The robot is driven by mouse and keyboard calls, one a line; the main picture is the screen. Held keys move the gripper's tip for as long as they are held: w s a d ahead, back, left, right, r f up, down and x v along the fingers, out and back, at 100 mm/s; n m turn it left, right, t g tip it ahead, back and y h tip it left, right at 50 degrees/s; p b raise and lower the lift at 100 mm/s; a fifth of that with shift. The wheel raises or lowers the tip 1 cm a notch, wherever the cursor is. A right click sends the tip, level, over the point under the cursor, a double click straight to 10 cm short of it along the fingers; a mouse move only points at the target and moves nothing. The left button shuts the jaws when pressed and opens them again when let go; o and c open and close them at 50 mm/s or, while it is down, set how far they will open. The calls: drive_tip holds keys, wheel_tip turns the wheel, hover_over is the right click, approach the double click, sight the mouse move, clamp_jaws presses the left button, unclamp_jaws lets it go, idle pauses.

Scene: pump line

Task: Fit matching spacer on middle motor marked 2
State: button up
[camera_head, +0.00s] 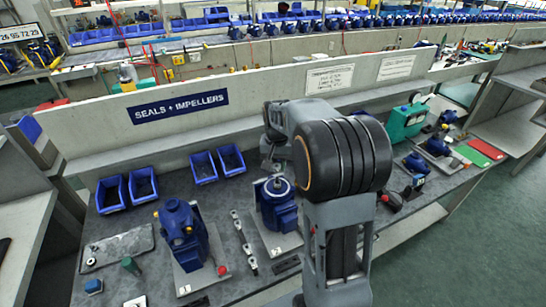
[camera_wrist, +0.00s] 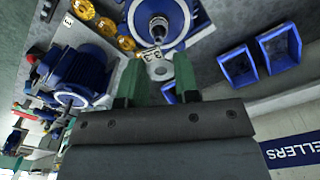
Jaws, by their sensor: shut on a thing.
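The middle blue motor (camera_head: 277,203) stands upright on a pale plate, its shaft pointing up. Its round face and shaft fill the top of the wrist view (camera_wrist: 172,25). My gripper (camera_wrist: 158,78) has green fingers and is shut on a light grey spacer (camera_wrist: 156,69) with dark digits that look like 3.3. The spacer is close to the motor's shaft in the picture; I cannot tell whether it touches it. My arm hides the gripper in the head view. Several brass-coloured discs (camera_wrist: 105,27) lie beside the motor.
A blue motor (camera_head: 183,235) stands to the left and another (camera_head: 415,163) to the right, also seen in the wrist view (camera_wrist: 80,75). Blue bins (camera_head: 203,167) stand along the back wall. A grey tray (camera_head: 117,249) lies at the bench's left.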

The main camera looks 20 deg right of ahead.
sight(277, 183)
drive_tip(key=shift+d+f+b, duration=0.1)
drive_tip(key=shift+f+b, duration=0.85)
drive_tip(key=shift+f, duration=0.25)
drive_tip(key=shift+f+b, duration=1.45)
drive_tip(key=shift+f, duration=0.5)
drive_tip(key=shift+s+f, duration=0.1)
drive_tip(key=shift+s, duration=0.05)
drive_tip(key=o, duration=1.7)
wheel_tip(277, 183, up, 9)
drive_tip(key=p, duration=0.7)
drive_tip(key=shift+p, duration=0.3)
